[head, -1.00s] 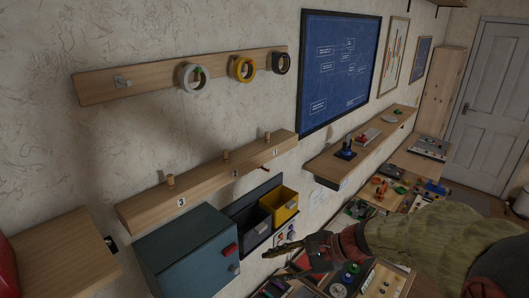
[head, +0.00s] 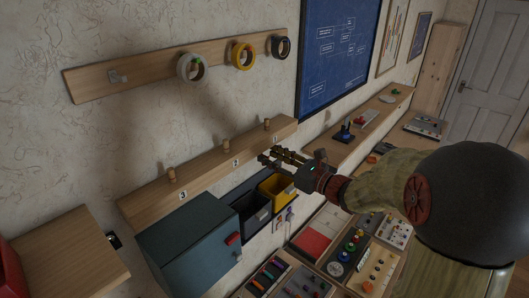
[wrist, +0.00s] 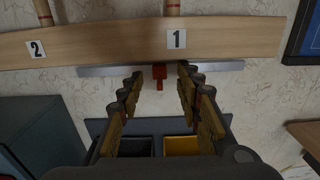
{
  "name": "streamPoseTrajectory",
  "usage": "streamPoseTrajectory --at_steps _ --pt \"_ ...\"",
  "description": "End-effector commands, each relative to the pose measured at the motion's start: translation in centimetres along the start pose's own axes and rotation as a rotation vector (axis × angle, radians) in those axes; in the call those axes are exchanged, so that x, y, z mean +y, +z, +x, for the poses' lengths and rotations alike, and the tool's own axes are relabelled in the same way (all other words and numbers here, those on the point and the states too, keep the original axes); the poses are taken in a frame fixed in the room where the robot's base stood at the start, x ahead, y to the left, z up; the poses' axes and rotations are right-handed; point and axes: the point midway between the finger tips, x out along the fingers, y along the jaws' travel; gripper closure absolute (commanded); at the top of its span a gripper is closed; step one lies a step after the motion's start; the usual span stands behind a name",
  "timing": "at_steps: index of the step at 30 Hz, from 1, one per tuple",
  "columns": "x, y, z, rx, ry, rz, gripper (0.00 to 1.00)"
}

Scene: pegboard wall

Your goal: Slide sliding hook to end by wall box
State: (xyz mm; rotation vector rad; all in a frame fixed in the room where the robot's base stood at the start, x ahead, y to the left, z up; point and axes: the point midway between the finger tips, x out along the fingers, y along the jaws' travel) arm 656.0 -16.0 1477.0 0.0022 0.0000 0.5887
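The sliding hook (wrist: 159,73) is a small red piece on a grey metal rail (wrist: 105,71) under the pegged wooden shelf, below label 1. It sits near the middle of the rail's visible length. My gripper (wrist: 160,80) is open, its fingers pointing toward the rail on either side of the hook; I cannot tell whether they touch it. In the head view my gripper (head: 275,158) is at the shelf's right part and the hook is not distinguishable. A teal wall box (head: 188,245) hangs below the shelf's left part; its edge shows at left in the wrist view (wrist: 38,120).
The shelf (head: 205,178) above carries wooden pegs. A black bin (head: 250,210) and a yellow bin (head: 277,190) hang just below my gripper. A rack with tape rolls (head: 150,75) is higher up. A cluttered bench (head: 330,250) lies below.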

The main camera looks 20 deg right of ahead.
Motion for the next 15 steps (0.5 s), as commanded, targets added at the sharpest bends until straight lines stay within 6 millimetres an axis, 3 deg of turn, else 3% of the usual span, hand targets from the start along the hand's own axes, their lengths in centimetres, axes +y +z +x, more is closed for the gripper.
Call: streamPoseTrajectory --at_steps 6,15 --pt "0.1 0.0 2.4 0.001 0.001 -0.001 0.65" --pt "0.0 0.0 2.9 0.001 0.0 -0.002 0.65"
